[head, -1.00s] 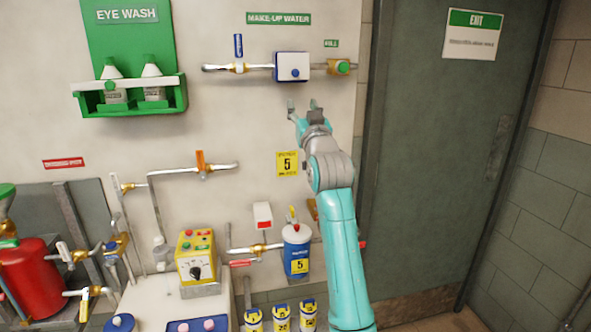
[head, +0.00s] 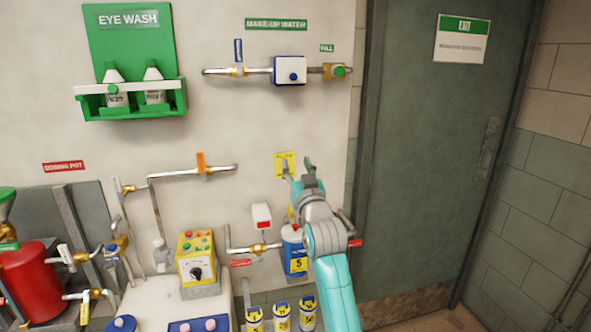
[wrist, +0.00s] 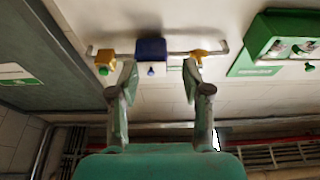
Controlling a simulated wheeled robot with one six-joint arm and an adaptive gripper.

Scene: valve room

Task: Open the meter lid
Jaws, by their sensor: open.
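The meter (head: 289,70) is a white-faced box with blue edges and a blue knob, set in the make-up water pipe high on the wall. Its white front looks closed. In the wrist view the meter (wrist: 151,48) shows its blue underside, with the knob hanging below it. My gripper (head: 297,168) is open and empty. It is well below the meter, in front of the yellow wall sign, with its fingers pointing up. In the wrist view my gripper (wrist: 160,72) has its fingers spread to either side of the meter in the picture, apart from it.
A green-knobbed brass valve (head: 336,71) sits right of the meter, and a blue-handled valve (head: 238,64) left. The green eye wash station (head: 131,95) is further left. Below are a blue canister (head: 296,259) and a yellow control box (head: 196,255).

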